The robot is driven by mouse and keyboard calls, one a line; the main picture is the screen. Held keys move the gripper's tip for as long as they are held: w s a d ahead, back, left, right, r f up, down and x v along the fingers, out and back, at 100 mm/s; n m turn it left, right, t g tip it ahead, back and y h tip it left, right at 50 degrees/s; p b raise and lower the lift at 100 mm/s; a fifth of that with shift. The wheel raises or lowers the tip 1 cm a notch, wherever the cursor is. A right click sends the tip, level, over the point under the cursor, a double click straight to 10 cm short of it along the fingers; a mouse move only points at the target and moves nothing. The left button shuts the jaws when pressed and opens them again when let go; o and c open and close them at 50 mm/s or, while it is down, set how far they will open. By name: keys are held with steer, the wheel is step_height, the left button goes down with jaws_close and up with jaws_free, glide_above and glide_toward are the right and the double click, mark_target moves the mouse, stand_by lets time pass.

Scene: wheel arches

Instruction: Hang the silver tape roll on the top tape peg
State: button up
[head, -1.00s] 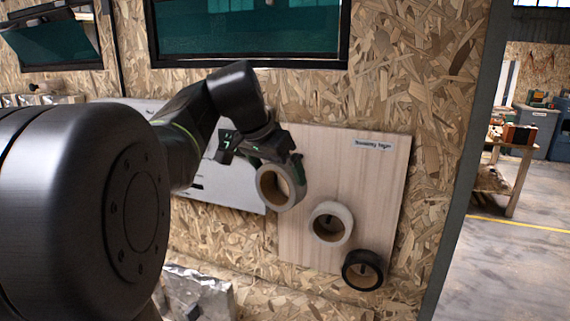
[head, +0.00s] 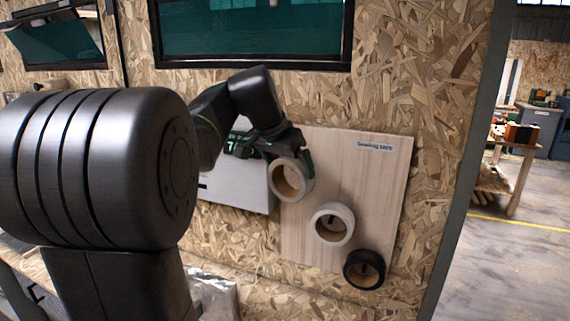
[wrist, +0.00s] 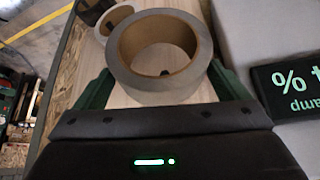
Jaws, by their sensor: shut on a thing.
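The silver tape roll (head: 307,183) is in my gripper (head: 289,161), at the upper left of the pale wooden board. In the wrist view the silver tape roll (wrist: 160,90) sits between the two green fingers, its brown core open toward the camera. My gripper (wrist: 158,84) is shut on it. A small dark spot, perhaps the top peg's tip (wrist: 164,73), shows inside the core. I cannot tell whether the peg is through the roll. In the head view the roll and gripper hide the top peg.
A whitish roll (head: 347,213) and a black roll (head: 364,285) hang lower on the wooden board (head: 385,195), stepping down to the right. A label (head: 377,145) is at its top right. A white panel (head: 232,190) adjoins on the left. A window (head: 250,35) is above.

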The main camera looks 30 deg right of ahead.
steer(key=shift+w+d+f+p, duration=0.1)
steer(key=shift+w+d+p, duration=0.3)
steer(key=shift+w+d, duration=0.45)
steer(key=shift+w+d+p, duration=0.35)
steer(key=shift+w+d, duration=0.25)
steer(key=shift+d, duration=0.4)
steer(key=shift+w+d+f, duration=0.45)
steer(key=shift+d+f, duration=0.05)
steer(key=shift+f, duration=0.1)
steer(key=o, duration=0.7)
steer(key=shift+c, duration=0.2)
steer(key=b+v, duration=0.1)
steer(key=v, duration=1.2)
steer(key=shift+a+r, duration=0.15)
steer(key=shift+r, duration=0.2)
steer(key=shift+s, duration=0.1)
